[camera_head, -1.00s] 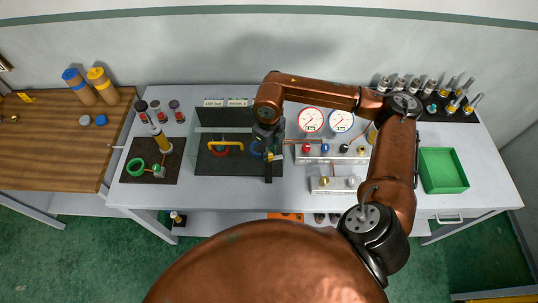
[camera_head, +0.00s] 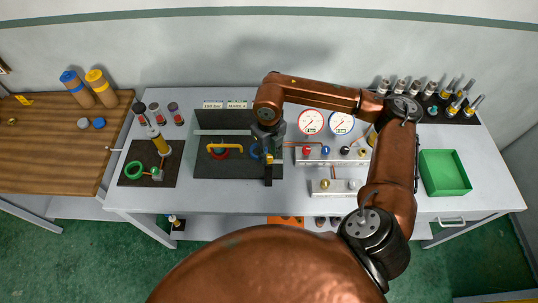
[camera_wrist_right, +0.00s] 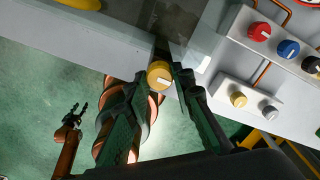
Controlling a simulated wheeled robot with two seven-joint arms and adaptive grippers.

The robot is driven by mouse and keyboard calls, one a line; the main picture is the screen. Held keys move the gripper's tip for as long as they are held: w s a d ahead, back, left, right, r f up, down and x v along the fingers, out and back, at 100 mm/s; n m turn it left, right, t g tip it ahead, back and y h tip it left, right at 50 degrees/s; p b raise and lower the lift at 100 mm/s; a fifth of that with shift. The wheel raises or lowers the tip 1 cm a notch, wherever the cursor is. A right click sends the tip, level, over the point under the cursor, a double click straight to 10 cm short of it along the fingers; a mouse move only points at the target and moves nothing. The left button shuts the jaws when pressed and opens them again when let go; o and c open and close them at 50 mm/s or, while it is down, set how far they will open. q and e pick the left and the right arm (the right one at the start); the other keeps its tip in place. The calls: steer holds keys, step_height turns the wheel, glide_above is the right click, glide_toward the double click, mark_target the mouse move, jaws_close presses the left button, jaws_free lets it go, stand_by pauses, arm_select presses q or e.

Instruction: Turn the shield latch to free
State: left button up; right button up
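A round yellow knob with a white line, which seems to be the shield latch (camera_wrist_right: 159,75), is at the bench's front edge in the right wrist view. My right gripper (camera_wrist_right: 160,83) has one dark finger on each side of it, very close. I cannot tell whether both fingers touch it. In the head view my right gripper (camera_head: 268,172) points down at the front of the dark vise panel (camera_head: 210,170), largely hiding the latch. My left gripper (camera_wrist_right: 77,112) shows small in the right wrist view, fingers apart and empty, over the floor; it is out of the head view.
A yellow handle (camera_head: 225,147) and a red ring are left of my right gripper. To its right are a valve block (camera_head: 330,151) with coloured knobs, a smaller block (camera_head: 335,187), two gauges and a green tray (camera_head: 443,172). A green ring (camera_head: 134,170) lies at left.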

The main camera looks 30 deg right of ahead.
mark_target(269, 157)
steer(key=o, duration=0.5)
steer(key=shift+c, duration=0.2)
steer(key=shift+r, duration=0.15)
step_height(269, 157, up, 12)
stand_by(0.5)
